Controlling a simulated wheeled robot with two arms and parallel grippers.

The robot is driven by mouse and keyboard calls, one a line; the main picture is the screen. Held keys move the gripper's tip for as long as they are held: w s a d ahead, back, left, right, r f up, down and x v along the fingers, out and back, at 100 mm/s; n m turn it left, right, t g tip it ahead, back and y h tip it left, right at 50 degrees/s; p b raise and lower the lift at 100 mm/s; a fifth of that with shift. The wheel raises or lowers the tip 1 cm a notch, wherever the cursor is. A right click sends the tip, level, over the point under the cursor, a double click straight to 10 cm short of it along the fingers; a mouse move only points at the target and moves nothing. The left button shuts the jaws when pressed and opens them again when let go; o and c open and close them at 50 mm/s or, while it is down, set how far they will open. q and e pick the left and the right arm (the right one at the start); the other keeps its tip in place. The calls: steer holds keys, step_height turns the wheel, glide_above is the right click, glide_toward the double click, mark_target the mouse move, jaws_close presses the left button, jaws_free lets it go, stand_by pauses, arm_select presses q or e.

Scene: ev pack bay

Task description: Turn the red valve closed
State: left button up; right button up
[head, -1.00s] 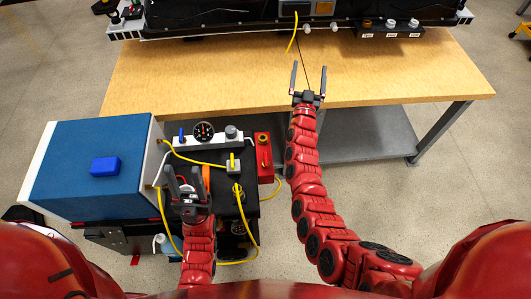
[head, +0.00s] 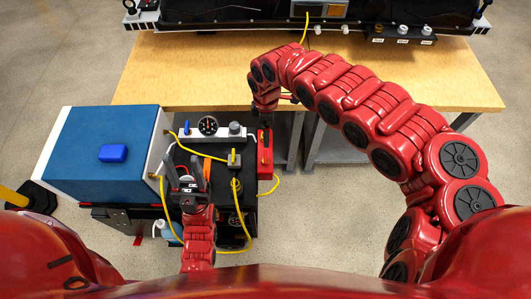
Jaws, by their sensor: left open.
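My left gripper (head: 184,170) is open, fingers pointing away from me, over the black-topped cart. A small red and white part (head: 184,172) shows between its fingers; I cannot tell whether this is the red valve or whether the fingers touch it. A red box (head: 266,160) with a yellow part on top is mounted at the cart's right edge. My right gripper (head: 265,121) points down just behind and above this red box. Its fingers are small, dark and partly hidden, so its opening is unclear. No valve handle can be made out for certain.
A blue-topped case (head: 75,150) stands at left. Behind is a wooden workbench (head: 180,75) with a black battery pack (head: 250,30).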

mark_target(265, 156)
steer(key=f, duration=1.5)
steer(key=shift+a+f, duration=0.3)
steer(key=shift+f, duration=0.1)
steer(key=shift+w+d+f, duration=0.1)
steer(key=shift+d+f, duration=0.05)
steer(key=shift+f, duration=0.5)
steer(key=c, duration=1.2)
steer(key=shift+c, duration=0.2)
